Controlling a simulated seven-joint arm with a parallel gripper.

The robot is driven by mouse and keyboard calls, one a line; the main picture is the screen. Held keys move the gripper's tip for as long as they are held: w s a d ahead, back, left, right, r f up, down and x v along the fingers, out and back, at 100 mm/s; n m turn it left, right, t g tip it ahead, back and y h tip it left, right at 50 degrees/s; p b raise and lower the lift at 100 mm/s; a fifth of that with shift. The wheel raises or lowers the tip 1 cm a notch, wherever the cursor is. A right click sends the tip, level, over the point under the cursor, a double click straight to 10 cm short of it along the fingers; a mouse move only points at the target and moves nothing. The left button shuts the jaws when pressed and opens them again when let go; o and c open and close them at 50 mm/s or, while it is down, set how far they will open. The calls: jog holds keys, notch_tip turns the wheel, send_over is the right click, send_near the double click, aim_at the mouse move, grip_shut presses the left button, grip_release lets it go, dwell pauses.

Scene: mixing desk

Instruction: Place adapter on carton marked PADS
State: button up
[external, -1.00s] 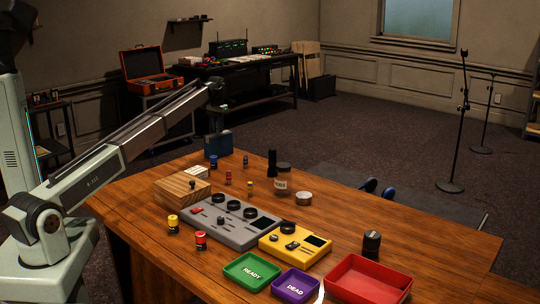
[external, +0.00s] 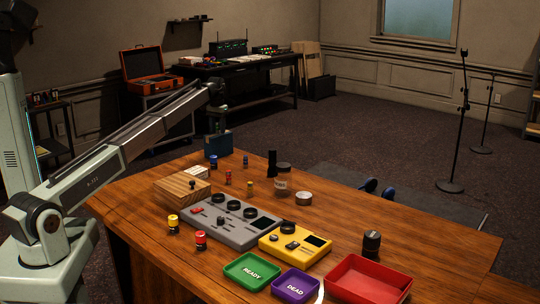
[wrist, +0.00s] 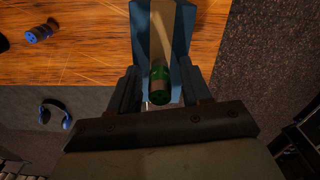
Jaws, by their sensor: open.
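A blue open-topped box (external: 218,144) stands at the far left corner of the desk. No PADS lettering is readable on it. In the wrist view the box (wrist: 181,45) lies beyond my fingers, with a tan inside. A green and black cylinder (wrist: 160,84), perhaps the adapter, shows between my fingers at the box's near end. I cannot tell whether it is above the box or touching it. A little green (external: 217,127) shows over the box in the external view. My gripper (wrist: 160,98) is open above the box; its fingers are dark and small in the external view.
A wooden block (external: 182,189) with a small white box (external: 196,172), a grey mixer (external: 235,221) and a yellow unit (external: 282,241) occupy the desk. Small colored cylinders, a labelled jar (external: 283,178) and a black cylinder (external: 272,163) stand nearby. Green, purple and red trays line the front.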

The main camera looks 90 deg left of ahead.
notch_tip(320, 180, up, 12)
jog(key=shift+r, duration=0.1)
dwell(0.5)
